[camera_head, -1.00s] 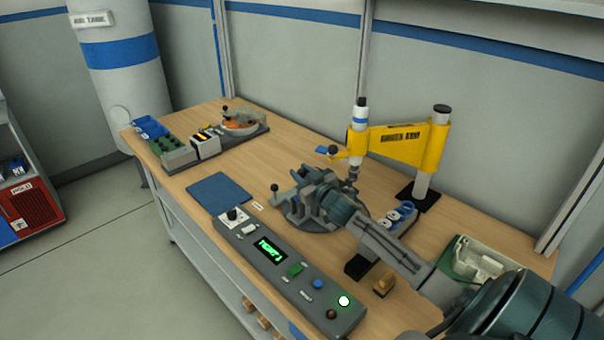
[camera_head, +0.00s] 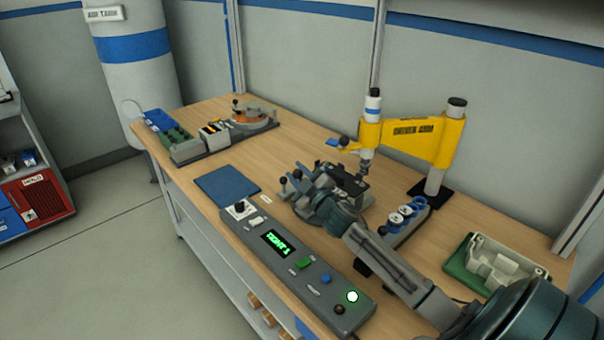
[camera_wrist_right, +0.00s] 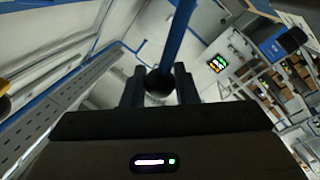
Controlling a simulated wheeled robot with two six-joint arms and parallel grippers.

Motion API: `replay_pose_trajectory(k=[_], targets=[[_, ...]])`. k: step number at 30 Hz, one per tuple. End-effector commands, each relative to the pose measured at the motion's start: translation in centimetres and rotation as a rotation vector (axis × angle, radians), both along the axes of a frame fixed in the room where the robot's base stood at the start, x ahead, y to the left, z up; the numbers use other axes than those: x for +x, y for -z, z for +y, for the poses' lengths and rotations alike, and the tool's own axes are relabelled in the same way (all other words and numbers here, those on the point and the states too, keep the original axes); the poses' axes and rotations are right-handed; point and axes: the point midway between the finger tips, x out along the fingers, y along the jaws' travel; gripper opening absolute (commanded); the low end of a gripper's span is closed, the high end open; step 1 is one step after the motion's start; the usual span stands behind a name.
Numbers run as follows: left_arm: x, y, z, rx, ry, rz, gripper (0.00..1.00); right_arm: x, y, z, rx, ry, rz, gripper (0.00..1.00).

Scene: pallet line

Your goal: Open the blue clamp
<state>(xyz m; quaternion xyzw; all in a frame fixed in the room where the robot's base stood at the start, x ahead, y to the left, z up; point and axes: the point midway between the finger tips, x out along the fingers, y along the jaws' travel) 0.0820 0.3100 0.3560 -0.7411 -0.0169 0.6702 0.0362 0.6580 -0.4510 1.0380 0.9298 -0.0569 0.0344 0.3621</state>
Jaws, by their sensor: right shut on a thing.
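My right gripper (camera_head: 298,182) is at the front left of the grey fixture on the bench. In the wrist view its fingers (camera_wrist_right: 159,82) are shut around a round black knob (camera_wrist_right: 160,84). A blue lever (camera_wrist_right: 181,35), part of the blue clamp, runs up from behind this knob. In the head view the gripper and wrist hide most of the clamp. A dark block (camera_head: 346,182) shows in the fixture behind the gripper. Another black knob (camera_head: 283,180) stands just left of the gripper. My left gripper is not in view.
A yellow swing arm (camera_head: 410,137) stands behind the fixture. A control panel (camera_head: 300,265) lies along the front edge. A tray with blue rings (camera_head: 405,222) and a green-based housing (camera_head: 490,268) are at right. A blue mat (camera_head: 226,185) lies on clear bench at left.

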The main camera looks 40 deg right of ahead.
Motion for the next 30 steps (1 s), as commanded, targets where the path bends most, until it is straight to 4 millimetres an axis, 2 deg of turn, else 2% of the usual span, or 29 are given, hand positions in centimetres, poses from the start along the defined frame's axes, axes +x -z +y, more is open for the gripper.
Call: replay_pose_trajectory(k=[18,19,21,22,30], targets=[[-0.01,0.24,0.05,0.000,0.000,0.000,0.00,-0.07,0.36,0.49,-0.052,0.001,-0.002,0.00],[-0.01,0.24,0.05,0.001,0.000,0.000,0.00,-0.07,0.36,0.49,-0.052,0.001,-0.002,0.29],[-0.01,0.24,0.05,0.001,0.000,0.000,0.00,-0.07,0.36,0.49,-0.052,0.001,-0.002,0.42],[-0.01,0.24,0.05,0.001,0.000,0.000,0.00,-0.07,0.35,0.48,-0.052,0.000,-0.003,0.46],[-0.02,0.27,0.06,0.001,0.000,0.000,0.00,-0.09,0.31,0.48,-0.053,0.000,-0.004,0.46]])
